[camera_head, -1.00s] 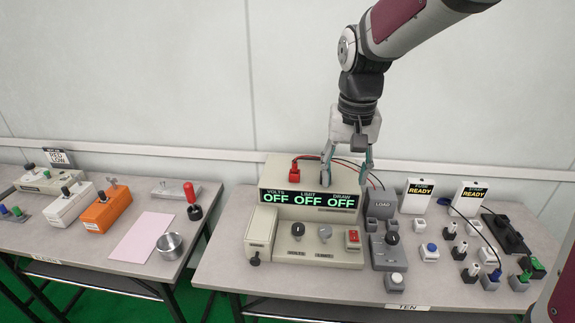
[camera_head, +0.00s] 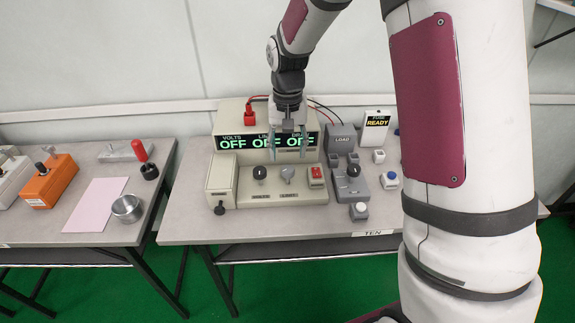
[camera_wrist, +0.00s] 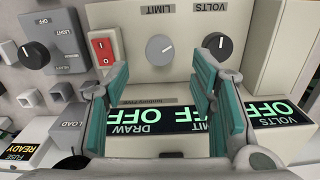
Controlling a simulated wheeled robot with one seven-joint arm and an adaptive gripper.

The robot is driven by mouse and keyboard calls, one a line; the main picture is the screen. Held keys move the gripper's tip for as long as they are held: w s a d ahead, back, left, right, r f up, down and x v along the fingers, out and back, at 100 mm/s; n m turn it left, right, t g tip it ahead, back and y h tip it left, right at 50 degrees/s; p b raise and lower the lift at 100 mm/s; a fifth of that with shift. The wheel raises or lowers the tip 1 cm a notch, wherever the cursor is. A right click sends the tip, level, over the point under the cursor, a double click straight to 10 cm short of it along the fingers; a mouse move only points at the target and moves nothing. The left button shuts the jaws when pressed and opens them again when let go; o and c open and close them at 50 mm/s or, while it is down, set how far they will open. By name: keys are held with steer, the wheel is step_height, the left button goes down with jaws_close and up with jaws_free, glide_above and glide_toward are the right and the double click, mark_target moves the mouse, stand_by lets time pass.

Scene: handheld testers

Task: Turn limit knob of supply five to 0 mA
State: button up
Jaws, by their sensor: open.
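A cream power supply (camera_head: 226,124) stands on the table, its green display reading OFF for volts, limit and draw. Its grey limit knob (camera_head: 287,175) is on the lower front deck, right of the dark volts knob (camera_head: 260,173). My gripper (camera_head: 288,154) is open and empty in front of the display, above and behind the limit knob. In the wrist view the limit knob (camera_wrist: 160,49) shows past the gap between the teal fingertips (camera_wrist: 161,75), untouched. The volts knob (camera_wrist: 216,44) is close beside the right finger there.
A red rocker switch (camera_head: 316,173) is right of the limit knob. A grey load box (camera_head: 342,138) and a knob unit (camera_head: 350,180) stand further right. The table sign (camera_head: 373,233) reads TEN. My arm hides the table's right part. A left table holds other testers.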

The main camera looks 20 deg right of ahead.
mark_target(288, 169)
step_height(288, 169, down, 6)
steer(key=shift+r, duration=0.1)
stand_by(0.4)
steer(key=c, duration=1.1)
